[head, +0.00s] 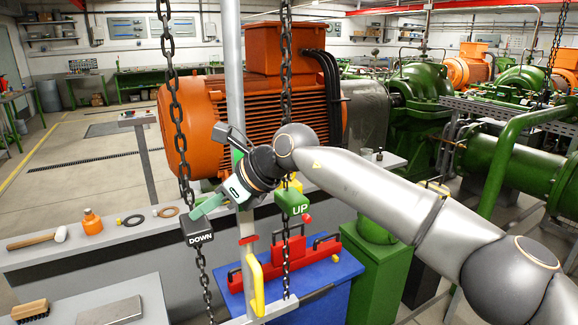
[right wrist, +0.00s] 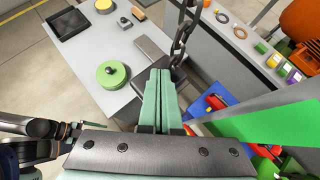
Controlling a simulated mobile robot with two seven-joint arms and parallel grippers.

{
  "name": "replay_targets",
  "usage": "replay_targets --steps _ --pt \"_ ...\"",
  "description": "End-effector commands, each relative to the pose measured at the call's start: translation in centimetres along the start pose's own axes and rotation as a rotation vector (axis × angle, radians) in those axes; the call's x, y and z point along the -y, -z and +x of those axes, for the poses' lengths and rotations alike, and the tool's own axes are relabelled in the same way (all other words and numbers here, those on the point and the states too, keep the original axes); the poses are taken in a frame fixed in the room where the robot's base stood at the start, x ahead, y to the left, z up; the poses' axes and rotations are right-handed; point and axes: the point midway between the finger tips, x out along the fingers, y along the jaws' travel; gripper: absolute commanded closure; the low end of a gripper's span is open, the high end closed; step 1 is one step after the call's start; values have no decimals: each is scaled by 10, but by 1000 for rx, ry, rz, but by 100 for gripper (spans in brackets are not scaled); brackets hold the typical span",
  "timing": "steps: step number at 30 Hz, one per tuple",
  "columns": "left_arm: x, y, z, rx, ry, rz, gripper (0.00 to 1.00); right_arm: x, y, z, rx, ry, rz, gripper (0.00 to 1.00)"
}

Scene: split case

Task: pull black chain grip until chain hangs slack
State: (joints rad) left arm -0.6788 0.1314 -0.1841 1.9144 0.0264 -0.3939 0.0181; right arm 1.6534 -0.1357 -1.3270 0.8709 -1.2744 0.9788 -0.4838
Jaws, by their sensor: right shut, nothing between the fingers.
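The black chain grip (head: 198,234), a block marked DOWN, hangs on the left dark chain (head: 174,100). The chain runs on below it. My right gripper (head: 200,210) is at the top of this block, its teal fingers pointing down at it. In the right wrist view the fingers (right wrist: 166,98) are shut together with nothing between them. The chain (right wrist: 184,35) and part of the dark block (right wrist: 177,76) show just beyond the fingertips; whether they touch is unclear. A green grip marked UP (head: 292,201) hangs on the right chain (head: 286,70). What seems my left gripper (right wrist: 70,130) partly shows in the right wrist view.
A grey upright post (head: 234,60) stands between the chains, with a yellow handle (head: 256,285) low down. A red lifting frame (head: 285,262) sits on a blue block (head: 330,280). A large orange motor (head: 270,95) stands behind. Grey benches (head: 100,262) carry tools at the left.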

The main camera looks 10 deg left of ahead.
Motion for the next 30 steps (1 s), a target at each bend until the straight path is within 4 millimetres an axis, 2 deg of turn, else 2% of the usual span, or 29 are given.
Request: replay_targets --steps 11,18,30 --pt "0 0 0 0 0 0 6 0 -2 -1 0 1 0 100" --pt "0 6 -5 0 0 0 6 0 -20 -16 0 2 -1 100" --pt "0 4 -4 0 0 0 6 0 -49 -39 0 2 -1 100"
